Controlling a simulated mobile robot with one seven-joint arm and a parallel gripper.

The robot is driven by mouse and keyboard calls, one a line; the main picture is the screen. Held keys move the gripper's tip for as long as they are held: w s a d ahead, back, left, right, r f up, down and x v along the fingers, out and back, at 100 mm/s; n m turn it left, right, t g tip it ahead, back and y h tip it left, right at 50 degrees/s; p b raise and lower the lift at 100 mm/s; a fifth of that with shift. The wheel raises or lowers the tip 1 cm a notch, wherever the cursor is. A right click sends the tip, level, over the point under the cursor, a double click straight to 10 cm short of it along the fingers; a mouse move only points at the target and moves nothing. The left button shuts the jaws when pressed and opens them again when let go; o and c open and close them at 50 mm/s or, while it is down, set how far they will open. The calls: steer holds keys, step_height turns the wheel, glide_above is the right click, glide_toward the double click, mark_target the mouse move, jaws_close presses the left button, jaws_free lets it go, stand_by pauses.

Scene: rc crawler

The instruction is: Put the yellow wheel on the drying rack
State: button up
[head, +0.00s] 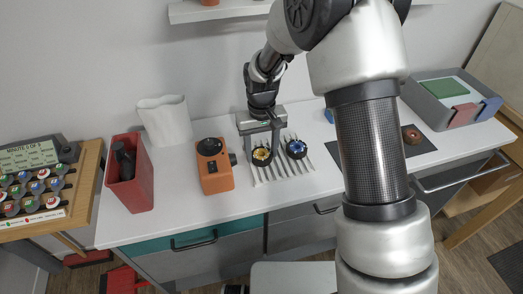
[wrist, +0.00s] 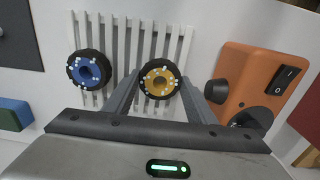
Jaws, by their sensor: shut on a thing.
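The yellow wheel (head: 261,154) has a black tyre and a yellow hub with small white dots. It also shows in the wrist view (wrist: 159,79), between the two fingers. My gripper (head: 262,148) is shut on it. The drying rack (head: 285,170) is a set of pale slats on the white worktop, seen also in the wrist view (wrist: 132,26). The yellow wheel is over the left part of the rack in the head view; I cannot tell whether it touches the slats. A blue wheel (head: 296,147) is on the rack to its right.
An orange device (head: 215,167) with a dark knob stands left of the rack. Further left are a red bin (head: 130,180) and a white vessel (head: 165,120). A grey tray (head: 430,104) stands at the far right. My arm hides part of the worktop.

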steer(key=shift+f, duration=0.25)
steer(key=o, duration=1)
steer(key=shift+r, duration=0.1)
steer(key=shift+r, duration=0.1)
step_height(320, 180, up, 12)
steer(key=s+d+r+m+t, duration=0.1)
steer(key=s+d+r, duration=0.3)
steer(key=r, duration=0.2)
steer(key=s+d+r+t, duration=0.1)
steer(key=s+d+r, duration=0.3)
steer(key=r, duration=0.2)
steer(key=shift+s+d+r+m+t+p, duration=0.1)
steer(key=shift+s+d+r+m+t, duration=0.65)
steer(key=shift+s, duration=1.75)
steer(key=shift+s+d+r+t+p, duration=0.2)
steer(key=shift+s+d+t, duration=0.25)
steer(key=shift+s+d, duration=1.5)
steer(key=shift+s+d+r+m+t+p, duration=0.1)
steer(key=shift+s+d+r+m+t, duration=0.35)
steer(key=shift+s, duration=2.6)
